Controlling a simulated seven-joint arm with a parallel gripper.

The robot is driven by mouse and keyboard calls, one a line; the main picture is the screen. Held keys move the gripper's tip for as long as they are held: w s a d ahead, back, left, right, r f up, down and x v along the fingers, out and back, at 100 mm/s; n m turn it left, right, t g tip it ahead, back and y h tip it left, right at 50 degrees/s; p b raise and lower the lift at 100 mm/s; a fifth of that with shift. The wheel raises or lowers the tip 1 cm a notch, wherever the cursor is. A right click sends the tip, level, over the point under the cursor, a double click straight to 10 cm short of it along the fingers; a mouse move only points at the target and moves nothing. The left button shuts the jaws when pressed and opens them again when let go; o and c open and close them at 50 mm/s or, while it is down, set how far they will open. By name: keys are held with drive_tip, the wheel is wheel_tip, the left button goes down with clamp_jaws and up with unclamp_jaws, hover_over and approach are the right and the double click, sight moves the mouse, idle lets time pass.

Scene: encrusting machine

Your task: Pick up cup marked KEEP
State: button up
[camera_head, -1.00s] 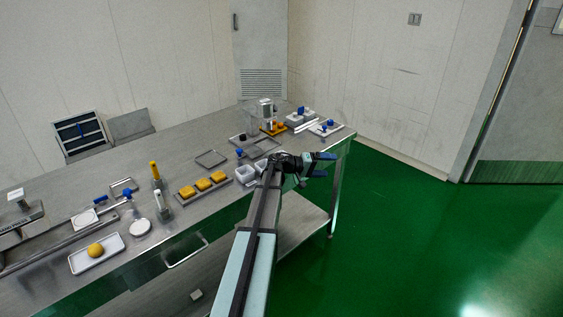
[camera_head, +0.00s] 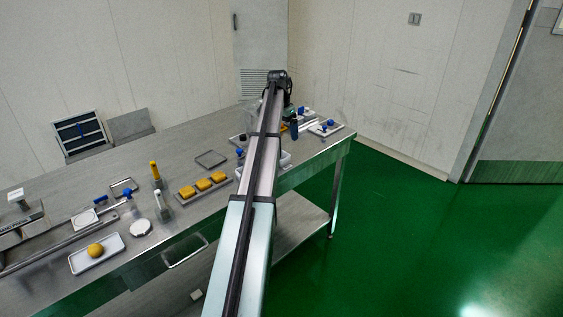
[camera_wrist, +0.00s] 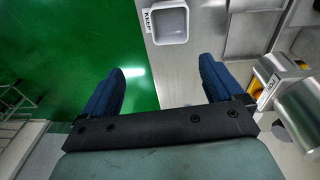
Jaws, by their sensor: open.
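The cup marked KEEP (camera_wrist: 170,24) is a white, square, open container at the top of the wrist view. A small white label reading KEEP (camera_wrist: 147,20) is beside its left rim. My gripper (camera_wrist: 161,66) is open and empty, its two blue fingers apart. The cup appears beyond the fingertips, between their lines, and is not touched. In the head view my gripper (camera_head: 293,122) is partly hidden by my arm above the far end of the table. My arm also covers much of the area around the white containers there.
The steel table (camera_head: 135,180) holds a tray of yellow blocks (camera_head: 202,186) and a white tray with an orange ball (camera_head: 97,254). A metal cylinder (camera_wrist: 300,108) stands close to the right finger in the wrist view. Green floor (camera_head: 420,240) is clear to the right.

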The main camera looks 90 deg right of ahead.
sight(285, 159)
drive_tip(key=shift+m+t, duration=0.4)
drive_tip(key=shift+t, duration=0.4)
drive_tip(key=f, duration=0.4)
drive_tip(key=w+f, duration=0.1)
drive_tip(key=f, duration=0.6)
drive_tip(key=shift+w+f, duration=0.25)
drive_tip(key=shift+f, duration=0.15)
drive_tip(key=shift+c, duration=0.2)
drive_tip(key=c, duration=1)
drive_tip(key=shift+r, duration=0.15)
